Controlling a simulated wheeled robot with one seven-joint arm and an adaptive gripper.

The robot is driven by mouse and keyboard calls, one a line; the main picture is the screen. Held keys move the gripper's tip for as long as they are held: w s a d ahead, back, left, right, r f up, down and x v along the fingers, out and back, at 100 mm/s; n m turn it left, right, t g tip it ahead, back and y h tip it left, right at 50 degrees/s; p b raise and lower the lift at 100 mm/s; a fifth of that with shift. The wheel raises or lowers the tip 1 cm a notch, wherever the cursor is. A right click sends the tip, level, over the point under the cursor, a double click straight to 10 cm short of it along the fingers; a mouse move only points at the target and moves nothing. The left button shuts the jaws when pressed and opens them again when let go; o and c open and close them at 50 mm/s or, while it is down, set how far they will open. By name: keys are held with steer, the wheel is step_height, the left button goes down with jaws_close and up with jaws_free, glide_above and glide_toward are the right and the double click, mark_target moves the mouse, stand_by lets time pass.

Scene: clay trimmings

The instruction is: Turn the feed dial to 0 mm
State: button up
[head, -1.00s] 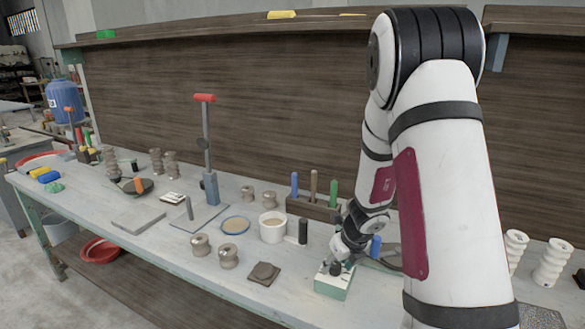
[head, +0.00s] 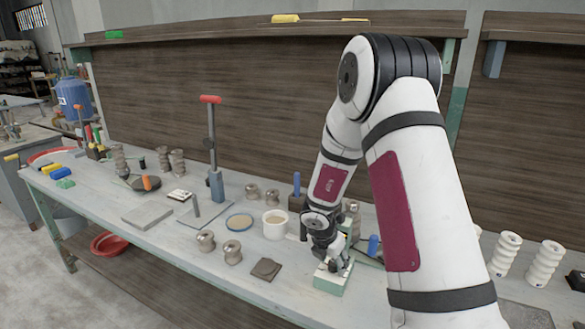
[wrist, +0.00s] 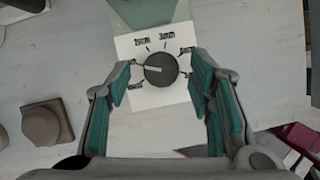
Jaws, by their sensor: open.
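The feed dial is a round dark grey knob (wrist: 160,70) on a white panel of a pale green box (head: 332,281) on the bench. A light pointer mark on the knob points left in the wrist view. Small black labels and tick marks ring the knob, but I cannot read them surely. My gripper (wrist: 160,82) is open, with one teal-padded finger on each side of the knob and visible gaps between. In the head view my gripper (head: 335,262) is just above the box and hides most of its top.
A brown square clay piece (head: 266,269) lies left of the box. A white cup (head: 275,225), spools (head: 233,252) and a blue-handled tool (head: 373,245) stand near. White ribbed pieces (head: 505,255) stand at right. The bench front is mostly clear.

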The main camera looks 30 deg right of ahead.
steer(key=w+a+r+n+t, duration=0.1)
steer(key=a+r+n+t, duration=0.1)
steer(key=r+n, duration=0.3)
steer(key=w+a+r+n+t+y, duration=0.1)
steer(key=a+r+n+t, duration=0.2)
steer(key=r, duration=1.1)
steer(key=w+a+r+n+t+p, duration=0.1)
steer(key=a+r+n+t, duration=0.2)
steer(key=a+r+n, duration=0.3)
steer(key=shift+w+r+n, duration=0.15)
steer(key=shift+r+n, duration=0.75)
steer(key=shift+r, duration=1.2)
